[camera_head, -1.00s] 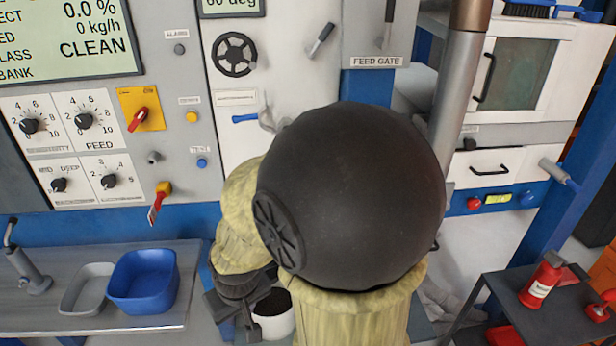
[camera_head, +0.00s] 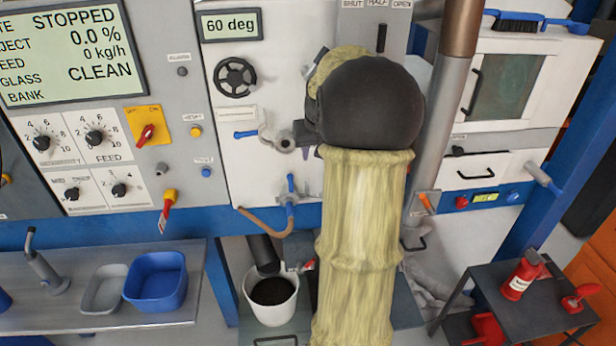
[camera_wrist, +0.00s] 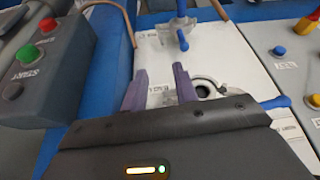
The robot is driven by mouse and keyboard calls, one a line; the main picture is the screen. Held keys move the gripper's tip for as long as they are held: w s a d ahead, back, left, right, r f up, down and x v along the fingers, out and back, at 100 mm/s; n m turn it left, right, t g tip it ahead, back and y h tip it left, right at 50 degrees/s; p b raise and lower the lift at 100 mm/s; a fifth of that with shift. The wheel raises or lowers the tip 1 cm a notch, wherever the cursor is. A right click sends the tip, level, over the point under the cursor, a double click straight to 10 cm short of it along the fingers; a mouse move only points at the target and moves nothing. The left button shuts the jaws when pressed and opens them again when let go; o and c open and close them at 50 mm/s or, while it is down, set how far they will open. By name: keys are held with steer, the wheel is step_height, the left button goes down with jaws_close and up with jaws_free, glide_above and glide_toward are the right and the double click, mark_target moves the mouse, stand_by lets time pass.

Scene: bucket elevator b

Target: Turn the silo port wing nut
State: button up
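On the white panel in the head view is a grey round port fitting (camera_head: 284,144) with a blue-tipped lever (camera_head: 246,134) on its left. The fitting also shows in the wrist view (camera_wrist: 205,89), with its blue lever (camera_wrist: 276,102) at right. I cannot make out which piece is the wing nut. In the wrist view my gripper (camera_wrist: 160,75) is open and empty, its two purple-grey fingers apart over the white panel. The right finger is beside the port fitting and partly covers it. In the head view my arm hides most of the gripper.
A blue-handled valve (camera_head: 290,190) with a copper pipe (camera_head: 262,219) is below the port. A white bucket (camera_head: 273,318) of dark material stands beneath. A handwheel (camera_head: 235,77) is above left. A grey pipe (camera_head: 441,130) rises at right of my arm.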

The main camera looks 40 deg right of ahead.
mark_target(307, 186)
stand_by(0.3)
steer(key=p+x, duration=0.3)
steer(key=x, duration=1.4)
steer(key=shift+w+d+f, duration=0.1)
steer(key=shift+w+f, duration=0.05)
jaws_close()
